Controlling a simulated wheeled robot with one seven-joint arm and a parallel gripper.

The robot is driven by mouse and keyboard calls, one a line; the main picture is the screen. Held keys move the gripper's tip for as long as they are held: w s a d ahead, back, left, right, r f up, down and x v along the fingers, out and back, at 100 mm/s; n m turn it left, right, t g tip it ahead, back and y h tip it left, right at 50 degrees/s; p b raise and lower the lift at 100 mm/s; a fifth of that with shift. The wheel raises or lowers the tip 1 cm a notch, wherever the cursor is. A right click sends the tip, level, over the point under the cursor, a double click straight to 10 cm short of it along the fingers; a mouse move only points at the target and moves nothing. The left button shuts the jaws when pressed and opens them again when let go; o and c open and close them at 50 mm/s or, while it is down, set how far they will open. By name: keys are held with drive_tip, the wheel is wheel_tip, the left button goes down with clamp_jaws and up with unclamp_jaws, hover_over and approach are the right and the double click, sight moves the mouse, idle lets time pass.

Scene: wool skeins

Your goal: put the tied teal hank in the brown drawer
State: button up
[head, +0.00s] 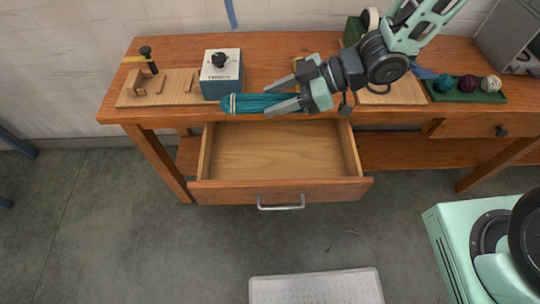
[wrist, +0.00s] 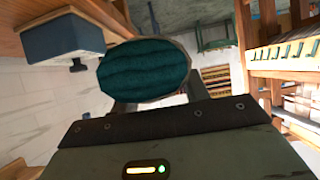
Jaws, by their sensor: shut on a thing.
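The tied teal hank (head: 240,103) lies sideways in the head view, with a light tie near its left end. My gripper (head: 283,88) comes in from the right and is shut on the hank, one finger on its front side. The hank fills the upper middle of the wrist view (wrist: 145,72), end-on. The brown drawer (head: 279,192) is pulled open below the table top, and its visible inside is empty. In the head view the hank appears just behind the drawer's opening, near the table's front edge; its exact height is hard to tell.
A blue and white box with a black knob (head: 221,75) stands close behind the hank. A wooden board with pegs (head: 158,88) lies to the left. A green tray (head: 466,90) with several wool balls is at the right. A shut drawer (head: 475,127) is below it.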

drive_tip(key=b, duration=1.7)
hover_over(273, 173)
wheel_tip(273, 173, down, 17)
wheel_tip(273, 173, down, 10)
drive_tip(key=shift+w+f+b, duration=0.1)
drive_tip(key=shift+f+b, duration=0.1)
drive_tip(key=shift+b, duration=0.8)
drive_tip(key=shift+f, duration=0.1)
drive_tip(key=shift+f+b, duration=0.35)
drive_tip(key=shift+f, duration=0.15)
drive_tip(key=o, duration=1)
